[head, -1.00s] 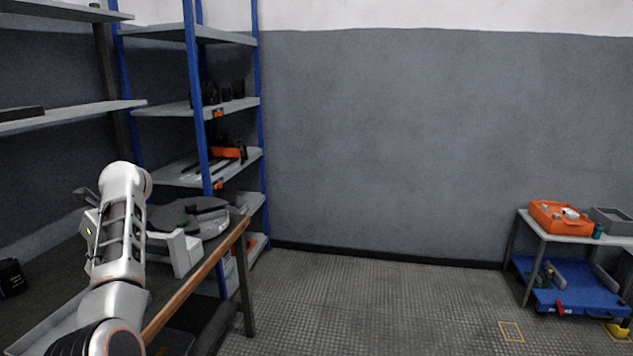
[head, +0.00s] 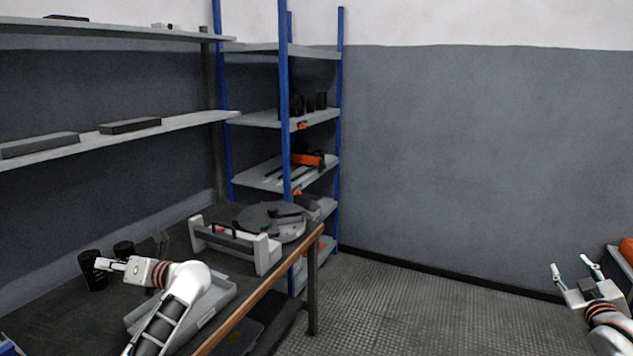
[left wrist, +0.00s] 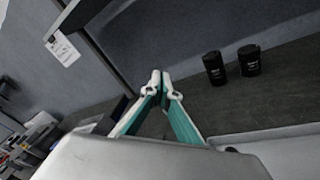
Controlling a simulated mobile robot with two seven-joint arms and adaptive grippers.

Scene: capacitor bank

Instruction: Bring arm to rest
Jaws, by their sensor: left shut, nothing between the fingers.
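My left gripper (head: 104,265) is over the dark workbench (head: 50,312) at the left, its fingers pointing left. In the left wrist view its teal-lined fingers (left wrist: 162,84) meet at the tips, shut and empty. In the head view the fingertips overlap a black cylinder (head: 92,272); the wrist view shows that cylinder and its neighbour apart from the fingers. My right gripper (head: 575,272) is at the lower right, fingers spread open and empty, above the floor.
A grey tray (head: 216,300) lies partly behind my left arm. A white handled frame (head: 265,252) and a round grey disc device (head: 255,216) stand on the bench. A second black cylinder (head: 123,250) is close by. Blue-post shelving (head: 285,100) stands behind. The floor (head: 400,300) between my arms is clear.

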